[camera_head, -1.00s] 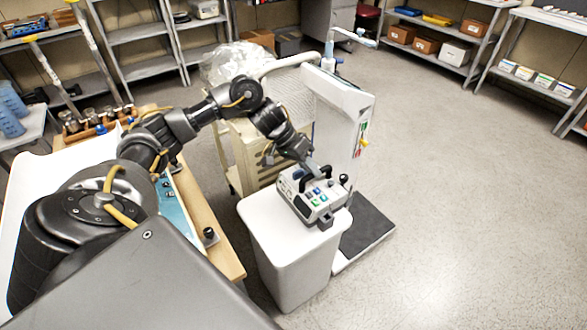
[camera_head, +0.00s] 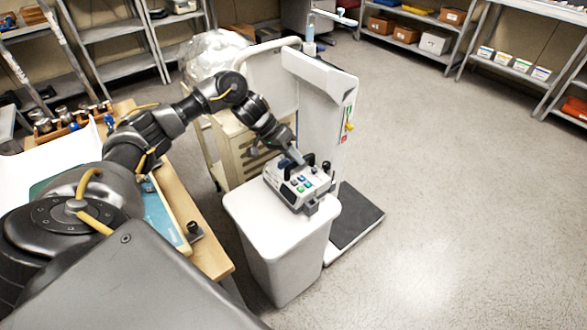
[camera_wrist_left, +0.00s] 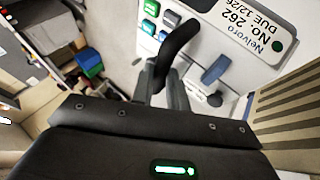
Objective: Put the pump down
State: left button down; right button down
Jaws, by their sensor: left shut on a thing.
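The pump (camera_head: 298,188) is a white and grey box with green and blue buttons and a black handle. In the head view it is at the top of a white bin (camera_head: 275,245); I cannot tell whether it rests on the lid or hangs just above it. My left gripper (camera_head: 300,168) reaches down from the upper left and is shut on the pump's handle. In the left wrist view the black handle (camera_wrist_left: 178,48) is between the fingers, and the pump's label (camera_wrist_left: 262,35) reads "Nelvoro No 262". My right gripper is not in view.
A wooden table (camera_head: 205,235) stands left of the bin. Behind the bin are a beige cart (camera_head: 240,150) and a white stand (camera_head: 322,100) with a dark base plate (camera_head: 357,215). Open floor (camera_head: 460,200) lies to the right. Shelves line the walls.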

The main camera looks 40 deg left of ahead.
aim_at(298, 173)
pick_arm(q)
jog(key=shift+w+f, duration=0.1)
jog(key=shift+f, duration=2.25)
jog(key=c, duration=1.8)
grip_release()
jog(key=shift+f, duration=0.2)
jog(key=o, duration=0.4)
jog(key=shift+o, duration=0.2)
